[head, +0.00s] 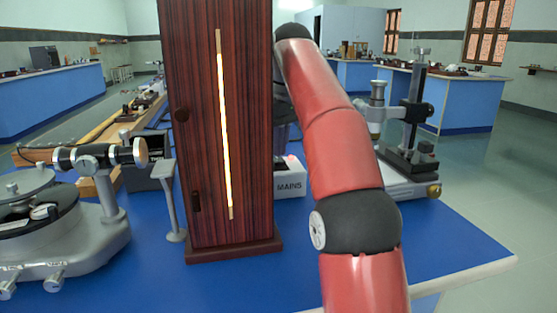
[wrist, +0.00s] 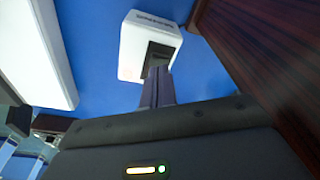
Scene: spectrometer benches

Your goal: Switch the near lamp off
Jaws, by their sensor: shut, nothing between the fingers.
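The near lamp is a tall dark-red wooden housing (head: 190,130) with a vertical slit (head: 223,120) glowing warm white. A white box marked MAINS (head: 290,187) stands behind its right side, with a small red glow on top. In the wrist view, a white switch box (wrist: 133,48) lies ahead with a dark rocker switch (wrist: 160,54) on its face. My gripper (wrist: 158,75) is shut and empty, its fingertips at the lower edge of the switch; I cannot tell if they touch it. In the head view the gripper is hidden behind my red arm and the lamp housing.
The wooden housing's side (wrist: 270,60) is close at right in the wrist view; another white box (wrist: 38,50) is at left. A spectrometer (head: 60,225) stands left on the blue bench (head: 450,240), and a microscope-like stand (head: 410,130) stands at right.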

